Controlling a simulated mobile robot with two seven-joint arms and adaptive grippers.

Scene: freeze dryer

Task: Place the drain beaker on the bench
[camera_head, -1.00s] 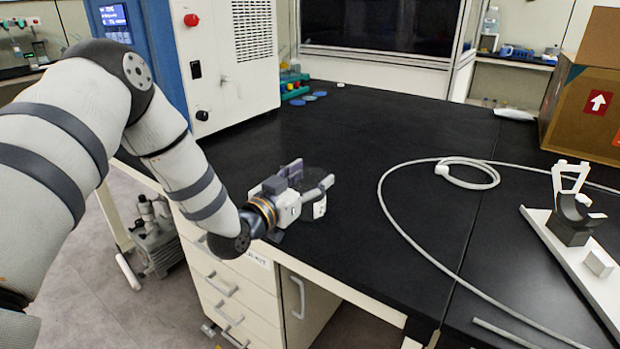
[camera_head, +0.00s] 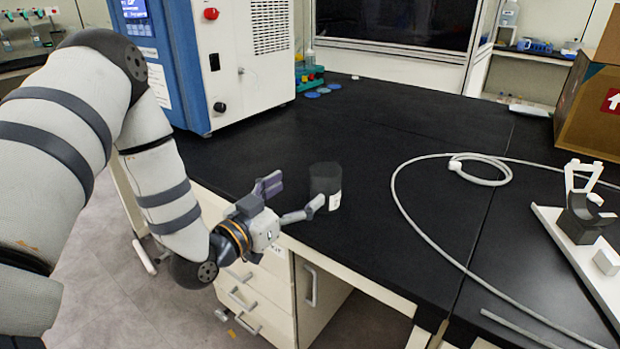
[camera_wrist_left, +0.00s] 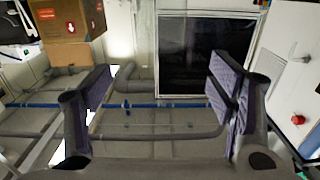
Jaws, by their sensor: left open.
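The drain beaker (camera_head: 325,178), a clear, dark-looking cup with a white label low on its side, stands upright on the black bench (camera_head: 370,240) near the front edge. My left gripper (camera_head: 292,196) is open and empty just left of the beaker. One fingertip shows close to the beaker's lower left side; I cannot tell whether it touches. In the left wrist view the open fingers (camera_wrist_left: 158,95) have nothing between them, and the beaker does not show there. My right gripper is not in view.
The blue and white freeze dryer (camera_head: 235,65) stands at the back left. A pale hose (camera_head: 400,215) curves over the bench to the right. A white stand (camera_head: 575,245) and a cardboard box (camera_head: 590,115) are at the right. The bench behind the beaker is clear.

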